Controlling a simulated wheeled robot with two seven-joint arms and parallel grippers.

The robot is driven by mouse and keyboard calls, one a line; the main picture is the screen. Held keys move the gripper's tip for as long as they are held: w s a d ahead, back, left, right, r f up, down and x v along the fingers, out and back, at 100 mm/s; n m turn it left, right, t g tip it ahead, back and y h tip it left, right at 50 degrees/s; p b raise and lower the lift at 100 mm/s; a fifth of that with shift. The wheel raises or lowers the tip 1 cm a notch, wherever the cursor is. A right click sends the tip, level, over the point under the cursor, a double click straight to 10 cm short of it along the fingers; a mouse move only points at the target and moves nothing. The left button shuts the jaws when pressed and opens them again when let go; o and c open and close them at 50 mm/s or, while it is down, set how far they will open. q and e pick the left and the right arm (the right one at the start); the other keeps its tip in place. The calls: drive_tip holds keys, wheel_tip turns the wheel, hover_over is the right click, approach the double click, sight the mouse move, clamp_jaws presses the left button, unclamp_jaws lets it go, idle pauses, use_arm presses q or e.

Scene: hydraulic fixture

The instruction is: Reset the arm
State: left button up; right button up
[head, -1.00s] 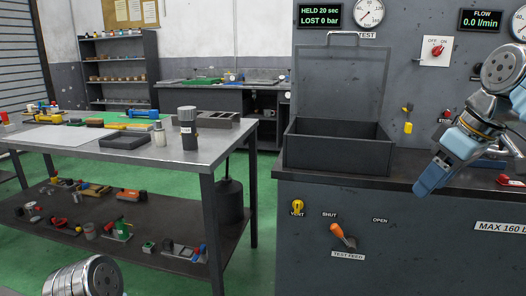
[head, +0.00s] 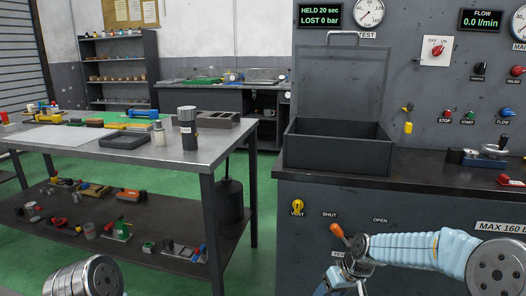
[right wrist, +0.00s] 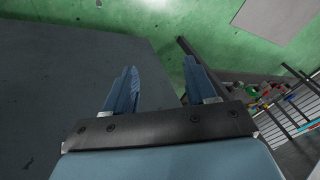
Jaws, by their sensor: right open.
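My right arm reaches in from the lower right of the head view and lies low in front of the dark grey bench. Its gripper end (head: 336,283) is at the bottom edge, just below the orange-handled lever (head: 338,230), and is partly cut off. In the right wrist view the two blue fingers (right wrist: 161,88) are spread apart with nothing between them. They point over the green floor (right wrist: 165,40), with a dark grey surface to the left. Of my left arm only a rounded metal joint (head: 92,280) shows at the lower left; its gripper is outside the picture.
An open dark box (head: 338,155) with a raised clear lid stands on the bench top (head: 420,176). A blue-based fixture (head: 478,160) sits at the right. A metal work table (head: 70,145) with tools stands at the left. Green floor lies between table and bench.

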drive_tip(key=s+a+f+m, duration=0.1)
drive_tip(key=s+a+f, duration=0.2)
drive_tip(key=s+f, duration=0.4)
drive_tip(key=s+a+f+m, duration=0.1)
drive_tip(key=s+a+f, duration=0.25)
drive_tip(key=f, duration=0.65)
drive_tip(key=s+a+f+m+g, duration=0.1)
drive_tip(key=s+f, duration=0.5)
drive_tip(key=s, duration=0.7)
drive_tip(key=shift+s+m+y, duration=0.25)
drive_tip(key=shift+m+y, duration=0.05)
drive_tip(key=shift+m, duration=0.5)
